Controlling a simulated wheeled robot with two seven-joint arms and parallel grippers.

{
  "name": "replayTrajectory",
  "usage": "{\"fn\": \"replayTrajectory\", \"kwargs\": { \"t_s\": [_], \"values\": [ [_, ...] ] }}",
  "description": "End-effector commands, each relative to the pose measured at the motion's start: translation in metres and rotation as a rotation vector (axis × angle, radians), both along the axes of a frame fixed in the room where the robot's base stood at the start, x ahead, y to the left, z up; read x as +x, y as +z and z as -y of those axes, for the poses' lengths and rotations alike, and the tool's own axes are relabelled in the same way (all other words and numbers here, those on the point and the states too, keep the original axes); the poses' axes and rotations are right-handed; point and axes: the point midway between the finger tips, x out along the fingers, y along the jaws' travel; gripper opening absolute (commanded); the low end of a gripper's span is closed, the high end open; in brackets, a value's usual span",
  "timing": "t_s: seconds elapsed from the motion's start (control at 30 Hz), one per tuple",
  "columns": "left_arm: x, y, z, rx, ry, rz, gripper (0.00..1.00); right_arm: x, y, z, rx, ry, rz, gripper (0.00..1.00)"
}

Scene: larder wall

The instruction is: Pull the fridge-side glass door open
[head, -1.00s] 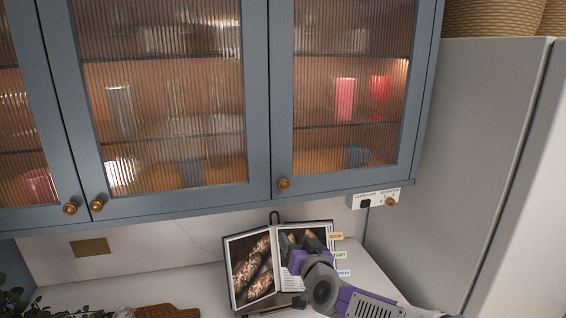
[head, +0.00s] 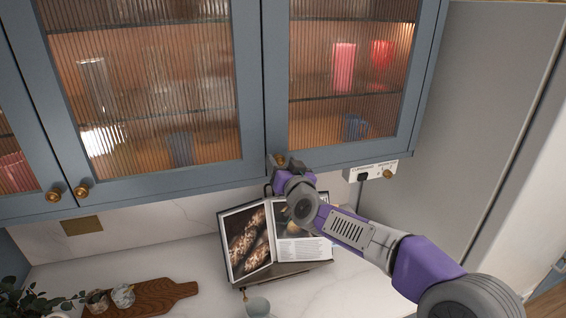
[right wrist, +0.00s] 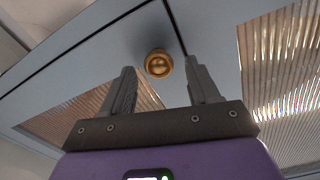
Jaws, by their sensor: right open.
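The fridge-side glass door (head: 427,75) is the rightmost blue-framed cabinet door with ribbed glass, beside the grey fridge; it is shut. Its round brass knob (head: 281,159) sits at its lower left corner, partly hidden by my gripper in the head view. In the right wrist view the knob (right wrist: 158,64) shows whole, just beyond and between my fingertips. My right gripper (right wrist: 160,82) is open and empty, pointing up at the knob; it shows from behind in the head view (head: 287,165). I see no contact with the knob. My left gripper is not in view.
The tall grey fridge (head: 470,110) stands right of the cabinet. A labelled switch box (head: 372,171) hangs under the cabinet's right end. Below, an open cookbook (head: 247,245) on a stand, a cup (head: 257,307) and a wooden board (head: 160,295) are on the counter.

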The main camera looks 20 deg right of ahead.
Motion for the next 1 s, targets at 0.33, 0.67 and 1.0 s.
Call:
{"fn": "replayTrajectory", "kwargs": {
  "t_s": [0.33,0.67,1.0],
  "values": [
    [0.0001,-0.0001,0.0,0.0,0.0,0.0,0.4,0.0005,-0.0007,0.0001,0.0,0.0,-0.001,0.44],
    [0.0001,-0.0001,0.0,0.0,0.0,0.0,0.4,0.0003,-0.0003,0.0001,0.0,0.0,0.0,0.0],
    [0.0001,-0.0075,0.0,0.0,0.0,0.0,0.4,-0.0061,-0.0007,0.0035,0.0,0.002,0.003,0.0]
  ]
}}
